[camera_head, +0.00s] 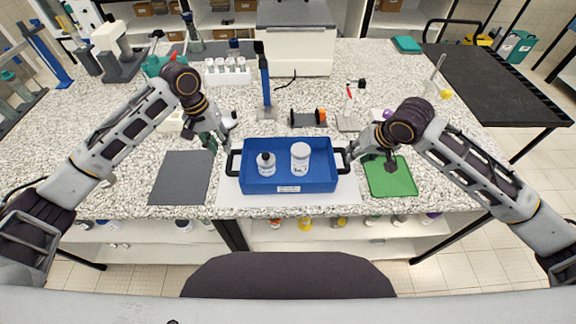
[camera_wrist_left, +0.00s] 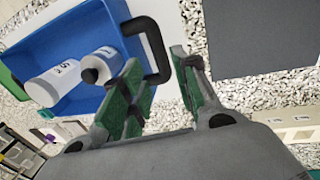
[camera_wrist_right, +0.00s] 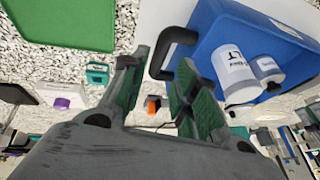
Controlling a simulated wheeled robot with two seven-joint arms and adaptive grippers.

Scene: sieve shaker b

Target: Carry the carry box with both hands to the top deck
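The carry box (camera_head: 265,183) is a blue open tray on a white sheet at the bench's front edge. It holds two white containers: a dark-capped bottle (camera_head: 266,165) and a jar (camera_head: 300,158). Black handles stick out at its left (camera_head: 231,163) and right (camera_head: 344,160). My left gripper (camera_head: 220,136) is open just behind the left handle; in the left wrist view that handle (camera_wrist_left: 155,45) lies just past the parted fingertips. My right gripper (camera_head: 366,149) is open near the right handle, which shows near its fingertips in the right wrist view (camera_wrist_right: 170,55). The dark top deck (camera_head: 495,85) of a cart stands at right.
A grey mat (camera_head: 180,178) lies left of the box and a green mat (camera_head: 391,176) right of it. Behind are a blue upright stand (camera_head: 265,85), a small dark device (camera_head: 307,119), a white-based stand (camera_head: 348,120) and a bottle rack (camera_head: 227,72). The deck looks empty.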

